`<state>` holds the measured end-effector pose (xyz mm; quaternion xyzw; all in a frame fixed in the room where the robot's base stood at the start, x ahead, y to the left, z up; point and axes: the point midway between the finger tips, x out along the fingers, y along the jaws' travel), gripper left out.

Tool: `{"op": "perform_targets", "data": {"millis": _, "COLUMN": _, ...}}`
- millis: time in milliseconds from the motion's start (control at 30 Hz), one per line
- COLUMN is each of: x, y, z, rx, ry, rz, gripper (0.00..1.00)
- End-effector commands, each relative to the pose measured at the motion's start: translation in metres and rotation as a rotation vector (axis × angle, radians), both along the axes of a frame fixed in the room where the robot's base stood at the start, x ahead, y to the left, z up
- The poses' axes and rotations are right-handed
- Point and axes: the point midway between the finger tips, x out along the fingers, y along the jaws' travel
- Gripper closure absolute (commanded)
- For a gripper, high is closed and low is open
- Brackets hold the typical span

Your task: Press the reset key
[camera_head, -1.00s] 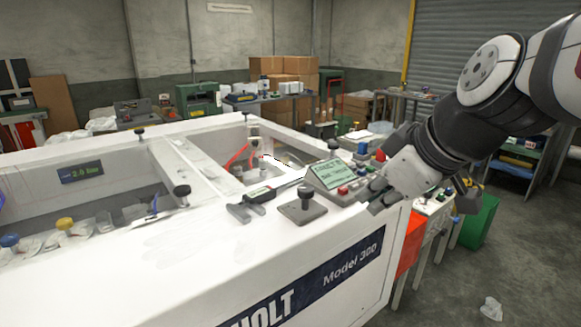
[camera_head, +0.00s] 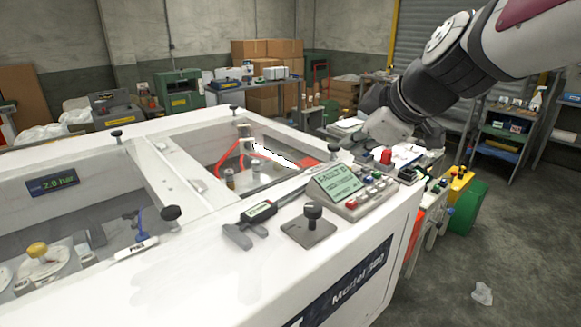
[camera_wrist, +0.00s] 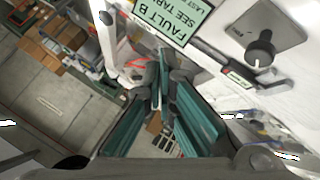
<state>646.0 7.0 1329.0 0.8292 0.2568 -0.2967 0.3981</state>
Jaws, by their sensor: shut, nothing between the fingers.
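The control box (camera_head: 357,200) sits on the near right corner of the white machine. It has a tilted green display (camera_head: 335,181) and a row of small coloured keys (camera_head: 366,191), red, white, green and blue among them. The key labels are too small to read, so I cannot tell which is reset. In the wrist view the display (camera_wrist: 172,18) reads "FAULT B" and "SEE TAB", cut off at the top edge; no keys are clear there. My gripper (camera_wrist: 161,88) is shut and empty, with teal finger pads. In the head view it is behind and above the box, apart from the keys.
A red button (camera_head: 386,157) stands behind the box, close under my gripper. The machine's open bays (camera_head: 255,165) are further left.

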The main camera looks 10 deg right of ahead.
Motion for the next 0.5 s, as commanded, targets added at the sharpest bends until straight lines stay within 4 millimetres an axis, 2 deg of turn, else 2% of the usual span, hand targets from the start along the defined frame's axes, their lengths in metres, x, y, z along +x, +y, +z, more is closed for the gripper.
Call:
{"op": "perform_targets", "data": {"millis": 167, "x": 0.001, "y": 0.0, "z": -0.012, "rx": 0.001, "ry": 0.001, "rz": 0.0, "gripper": 1.0}}
{"op": "perform_targets", "data": {"millis": 500, "x": 0.002, "y": 0.0, "z": -0.058, "rx": 0.002, "ry": 0.001, "rz": -0.001, "gripper": 1.0}}
